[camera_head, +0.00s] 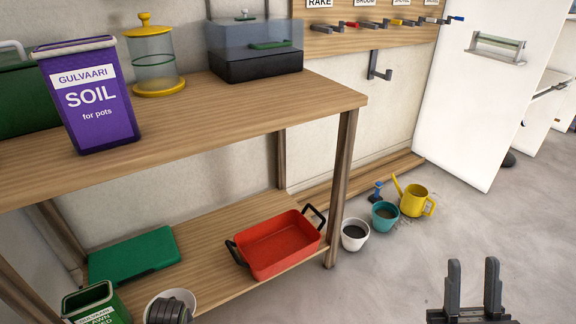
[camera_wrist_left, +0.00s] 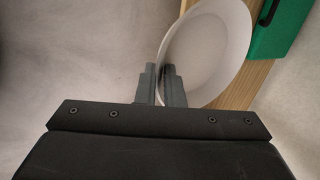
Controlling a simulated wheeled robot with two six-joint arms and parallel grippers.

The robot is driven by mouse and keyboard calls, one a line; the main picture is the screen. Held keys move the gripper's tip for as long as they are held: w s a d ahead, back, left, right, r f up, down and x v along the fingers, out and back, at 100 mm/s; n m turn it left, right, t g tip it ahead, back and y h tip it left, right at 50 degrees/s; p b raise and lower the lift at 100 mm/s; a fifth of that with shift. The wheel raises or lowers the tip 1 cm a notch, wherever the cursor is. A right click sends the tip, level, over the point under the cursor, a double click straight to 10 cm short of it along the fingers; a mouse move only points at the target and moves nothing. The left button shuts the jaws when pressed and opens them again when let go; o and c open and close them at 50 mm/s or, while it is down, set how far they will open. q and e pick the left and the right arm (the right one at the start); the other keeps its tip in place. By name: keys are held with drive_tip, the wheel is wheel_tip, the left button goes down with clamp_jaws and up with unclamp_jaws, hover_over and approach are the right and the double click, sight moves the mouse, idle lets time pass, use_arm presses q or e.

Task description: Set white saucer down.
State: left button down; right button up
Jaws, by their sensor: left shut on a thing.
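The white saucer (camera_wrist_left: 212,55) is tilted steeply in the left wrist view. My left gripper (camera_wrist_left: 160,68) is shut on its left edge. The wooden lower shelf (camera_wrist_left: 243,87) shows behind the saucer; I cannot tell whether they touch. In the head view, a round white rim (camera_head: 153,300) shows at the bottom left, partly covered by a dark grey ribbed shape; I cannot tell for certain whether it is the saucer. My right gripper (camera_head: 474,275) is open and empty, low at the right above the floor.
A flat green case (camera_head: 134,257) and a red tray (camera_head: 275,247) lie on the lower shelf, with bare wood between them. A green lawn seed box (camera_head: 97,303) stands at the bottom left. A purple soil bin (camera_head: 88,97) stands on the upper shelf. Pots (camera_head: 355,232) stand on the floor.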

drive_tip(key=w+d+f+m+g+h+p, duration=0.3)
drive_tip(key=w+f+g+h+p, duration=0.2)
drive_tip(key=w+f+g+p, duration=0.5)
wheel_tip(320, 180, down, 15)
drive_tip(key=s+d+m+g+p, duration=0.1)
drive_tip(key=s+g+p, duration=0.2)
drive_tip(key=g+p, duration=0.15)
drive_tip(key=s+d+f+g+p, duration=0.1)
drive_tip(key=s+f+g+p, duration=0.7)
drive_tip(key=s+f, duration=0.4)
drive_tip(key=s+f+m+g+p, duration=0.1)
drive_tip(key=s+g+p, duration=0.5)
drive_tip(key=s, duration=1.4)
drive_tip(key=shift+s+d+f+p, duration=0.35)
drive_tip(key=shift+f+p, duration=0.2)
drive_tip(key=shift+p, duration=0.35)
drive_tip(key=shift+w, duration=0.1)
